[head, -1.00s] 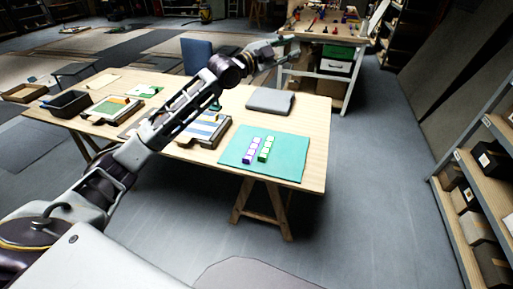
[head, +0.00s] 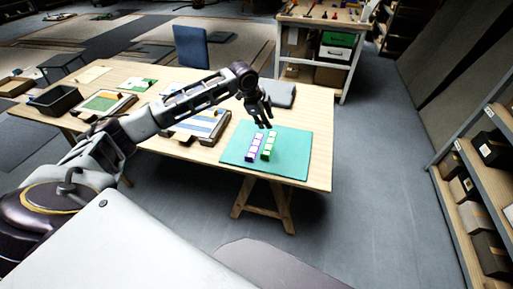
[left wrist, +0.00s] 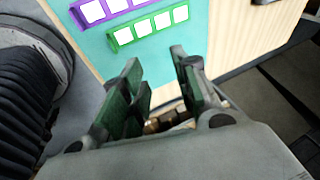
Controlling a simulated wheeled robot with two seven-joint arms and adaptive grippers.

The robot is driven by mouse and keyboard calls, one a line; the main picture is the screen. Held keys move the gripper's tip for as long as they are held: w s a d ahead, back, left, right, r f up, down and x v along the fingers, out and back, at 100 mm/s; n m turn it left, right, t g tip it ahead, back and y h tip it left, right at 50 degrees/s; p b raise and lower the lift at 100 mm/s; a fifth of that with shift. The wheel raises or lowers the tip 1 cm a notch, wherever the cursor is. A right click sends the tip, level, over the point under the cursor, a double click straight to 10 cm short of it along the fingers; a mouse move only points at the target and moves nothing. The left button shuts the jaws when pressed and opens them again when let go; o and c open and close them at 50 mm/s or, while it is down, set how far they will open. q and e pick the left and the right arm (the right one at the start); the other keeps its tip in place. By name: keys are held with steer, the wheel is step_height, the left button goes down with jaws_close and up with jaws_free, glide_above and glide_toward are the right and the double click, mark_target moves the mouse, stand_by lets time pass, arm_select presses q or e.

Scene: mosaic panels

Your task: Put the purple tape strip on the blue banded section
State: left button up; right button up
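The purple tape strip (head: 254,149), with white squares along it, lies on a teal mat (head: 295,160) at the table's right end. It also shows at the top of the left wrist view (left wrist: 106,14). The panel with blue and white bands (head: 202,125) lies left of the mat in a dark-edged frame, partly hidden by my left arm. My left gripper (head: 264,122) is above the mat's far edge, near the strips' far ends. In the left wrist view its fingers (left wrist: 157,66) are apart with nothing between them. My right gripper is not seen.
A green strip (head: 268,147) lies close beside the purple one, to its right. A grey folded item (head: 284,94) lies behind the mat. Another panel (head: 106,103), a dark tray (head: 57,100) and a green card (head: 137,85) lie further left. The table's right edge is clear.

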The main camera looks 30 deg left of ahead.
arm_select(q)
steer(key=s+a+f+g+y, duration=0.2)
steer(key=s+a+g, duration=0.2)
steer(key=s, duration=0.3)
steer(key=shift+s, duration=0.3)
glide_above(248, 160)
steer(key=shift+w+a+f, duration=0.1)
steer(key=shift+f, duration=1.3)
steer(key=shift+w+a+f, duration=0.1)
steer(key=shift+w+f, duration=0.05)
steer(key=shift+f, duration=1.3)
steer(key=shift+w+a+f, duration=0.1)
steer(key=shift+f, duration=1.3)
steer(key=shift+f, duration=0.1)
steer(key=shift+s+d+f, duration=0.1)
steer(key=shift+f, duration=1.15)
steer(key=shift+s+d+f, duration=0.1)
steer(key=shift+f, duration=1.15)
